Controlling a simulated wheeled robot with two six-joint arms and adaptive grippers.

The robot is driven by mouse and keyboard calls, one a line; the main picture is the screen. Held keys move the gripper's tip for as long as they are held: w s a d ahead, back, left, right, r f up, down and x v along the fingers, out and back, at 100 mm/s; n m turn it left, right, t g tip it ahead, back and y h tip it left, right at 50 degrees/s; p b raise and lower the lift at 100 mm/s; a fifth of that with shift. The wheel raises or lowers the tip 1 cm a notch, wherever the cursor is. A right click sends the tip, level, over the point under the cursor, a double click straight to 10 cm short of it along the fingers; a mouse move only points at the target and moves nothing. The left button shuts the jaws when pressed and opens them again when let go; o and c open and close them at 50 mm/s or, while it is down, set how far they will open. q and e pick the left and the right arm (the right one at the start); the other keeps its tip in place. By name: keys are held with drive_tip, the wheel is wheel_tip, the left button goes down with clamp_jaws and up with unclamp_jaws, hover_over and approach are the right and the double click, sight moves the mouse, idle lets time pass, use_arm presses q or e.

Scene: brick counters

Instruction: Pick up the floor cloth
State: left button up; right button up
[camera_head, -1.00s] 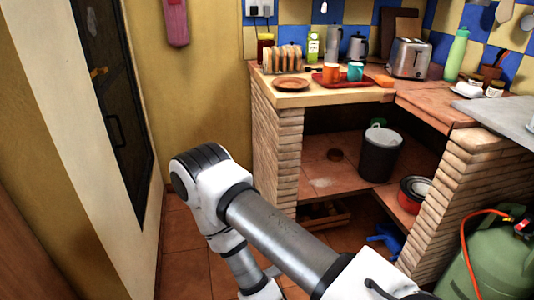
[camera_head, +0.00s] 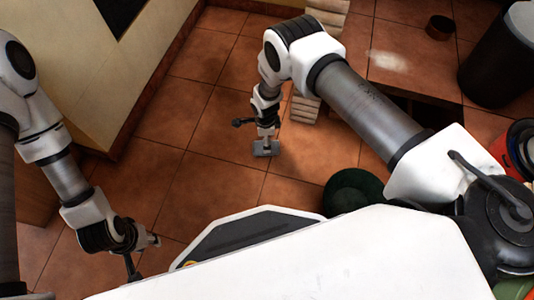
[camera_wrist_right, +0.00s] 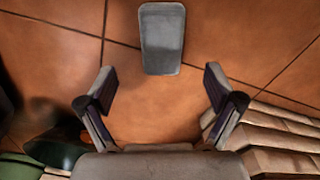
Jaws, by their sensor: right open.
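The floor cloth is a small grey rounded rectangle (camera_wrist_right: 162,40), lying flat on the tiles at the top middle of the right wrist view. In the head view the cloth (camera_head: 266,148) shows on the floor just below my right gripper (camera_head: 258,128). In the right wrist view that gripper (camera_wrist_right: 160,88) is open and empty, its two fingers wide apart. The cloth lies beyond the fingertips, about centred between them, not held. My left gripper (camera_head: 146,256) is at the lower left of the head view, its fingers apart with nothing between them, well away from the cloth.
A brick pier (camera_head: 304,108) stands close to the right gripper, and its bricks (camera_wrist_right: 280,135) fill the lower right of the wrist view. A dark green round object (camera_head: 354,190) is near my base. A dark bin (camera_head: 500,60) stands at right. Tiles left of the cloth are clear.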

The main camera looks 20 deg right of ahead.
sight(257, 146)
drive_tip(key=shift+m, duration=0.3)
wheel_tip(257, 146, down, 8)
drive_tip(key=b, duration=0.4)
drive_tip(key=shift+w+a, duration=0.1)
drive_tip(key=shift+w, duration=0.05)
drive_tip(key=shift+r, duration=0.15)
drive_tip(key=shift+c, duration=0.4)
drive_tip(key=c, duration=1.1)
